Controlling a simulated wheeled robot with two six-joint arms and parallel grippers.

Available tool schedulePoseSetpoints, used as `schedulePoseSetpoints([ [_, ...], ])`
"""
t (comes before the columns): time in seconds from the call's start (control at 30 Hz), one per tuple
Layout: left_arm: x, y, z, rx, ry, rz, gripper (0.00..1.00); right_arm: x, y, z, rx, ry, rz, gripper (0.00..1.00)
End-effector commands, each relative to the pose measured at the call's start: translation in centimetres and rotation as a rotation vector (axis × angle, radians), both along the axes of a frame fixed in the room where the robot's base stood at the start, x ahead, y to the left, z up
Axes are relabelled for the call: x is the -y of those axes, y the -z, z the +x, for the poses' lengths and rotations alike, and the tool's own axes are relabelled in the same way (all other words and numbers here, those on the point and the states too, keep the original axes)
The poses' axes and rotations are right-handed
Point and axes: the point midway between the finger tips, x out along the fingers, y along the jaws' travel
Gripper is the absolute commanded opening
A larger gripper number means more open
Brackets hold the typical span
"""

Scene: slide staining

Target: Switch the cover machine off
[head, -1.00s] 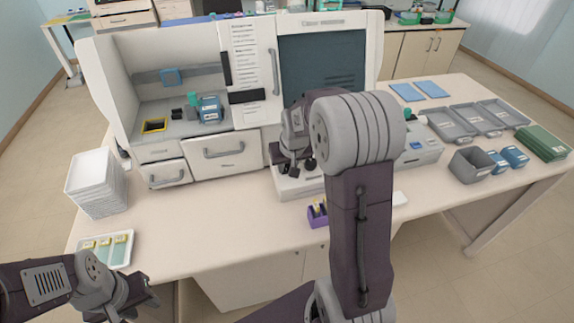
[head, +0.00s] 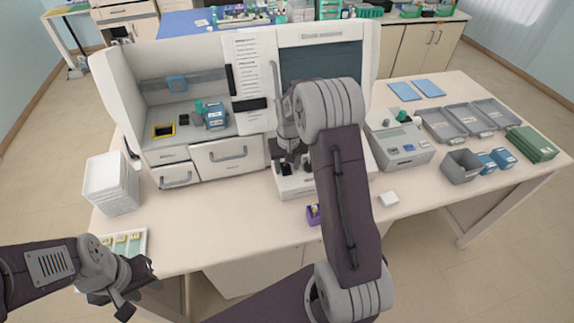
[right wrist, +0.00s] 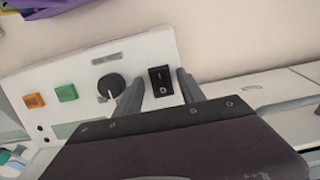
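The cover machine (head: 112,88) is the large white cabinet at the back of the table, with an open bay on its left and a dark window on its right. Its low front control panel shows in the right wrist view (right wrist: 94,75) with an orange button (right wrist: 34,101), a green button (right wrist: 66,92), a black knob (right wrist: 109,85) and a black rocker switch (right wrist: 160,80). My right gripper (right wrist: 160,72) is open, one finger on each side of the switch; I cannot tell whether it touches. My left gripper (head: 140,290) is open and empty at the front left.
A white stack of trays (head: 110,185) and a slide tray (head: 124,244) lie at left. A purple holder (head: 313,214) is partly behind my right arm. A grey device (head: 400,146), grey trays (head: 440,126) and blue boxes (head: 503,158) stand at right. The front table is mostly clear.

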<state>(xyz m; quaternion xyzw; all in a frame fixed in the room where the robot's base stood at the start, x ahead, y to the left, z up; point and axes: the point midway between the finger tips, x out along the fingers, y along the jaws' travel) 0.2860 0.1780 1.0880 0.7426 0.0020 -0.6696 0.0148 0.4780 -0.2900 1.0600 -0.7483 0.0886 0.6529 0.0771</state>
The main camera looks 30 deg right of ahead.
Motion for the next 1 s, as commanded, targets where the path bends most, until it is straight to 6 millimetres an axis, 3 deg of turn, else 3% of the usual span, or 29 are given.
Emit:
schedulePoseSetpoints([
  [0.27,0.0,0.1,0.0,0.0,0.0,0.0,0.36,0.0,-0.2,-0.1,0.0,0.0,0.0,0.45],
  [0.7,0.0,1.4,0.0,0.0,0.0,0.0,0.36,-0.2,-8.2,-1.0,0.003,0.0,-0.001,0.45],
  [1.0,0.0,1.4,0.0,0.0,0.0,0.0,0.36,-0.3,-9.0,-1.2,-0.001,0.0,0.0,0.45],
])
